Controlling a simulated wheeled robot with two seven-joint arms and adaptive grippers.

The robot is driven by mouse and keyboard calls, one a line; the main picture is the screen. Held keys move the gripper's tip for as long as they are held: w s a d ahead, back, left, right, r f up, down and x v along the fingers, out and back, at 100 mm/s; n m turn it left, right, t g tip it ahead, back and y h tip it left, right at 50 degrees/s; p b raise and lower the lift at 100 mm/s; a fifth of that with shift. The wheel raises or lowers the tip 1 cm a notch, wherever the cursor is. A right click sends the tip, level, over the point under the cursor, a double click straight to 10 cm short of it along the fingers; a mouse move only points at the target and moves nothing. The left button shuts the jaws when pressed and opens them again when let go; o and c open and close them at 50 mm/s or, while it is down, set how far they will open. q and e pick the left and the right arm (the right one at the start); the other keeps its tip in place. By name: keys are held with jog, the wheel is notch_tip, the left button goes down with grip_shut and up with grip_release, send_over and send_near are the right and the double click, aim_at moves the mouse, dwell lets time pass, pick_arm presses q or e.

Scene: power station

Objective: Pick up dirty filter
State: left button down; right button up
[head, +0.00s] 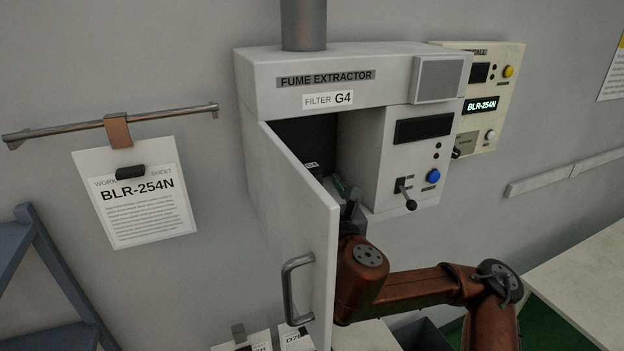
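The fume extractor (266,86), labelled FILTER G4, hangs on the wall with its door (292,215) swung open toward me. Its compartment (305,130) is dark. A small part with a pale label (312,165) shows inside, low down and partly hidden by the door; I cannot tell for sure whether it is the dirty filter. My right gripper (347,196) is at the lower opening, just right of the door's edge. A greenish piece (340,185) shows at its tips. The fingers are partly hidden, so their opening and any hold are unclear. My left gripper is out of view.
The door handle (297,290) sticks out near my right arm. A control panel with a lever (406,194) and blue button is right of the opening. A work sheet (135,195) hangs at left. A dark bin (422,335) and pale table (590,285) are below right.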

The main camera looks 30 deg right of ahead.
jog(key=p+x, duration=0.2)
jog(key=x, duration=0.2)
jog(key=shift+w+r, duration=0.1)
jog(key=shift+w, duration=0.6)
jog(key=shift+s, duration=0.1)
jog(key=shift+c, duration=0.6)
jog(key=c, duration=1.2)
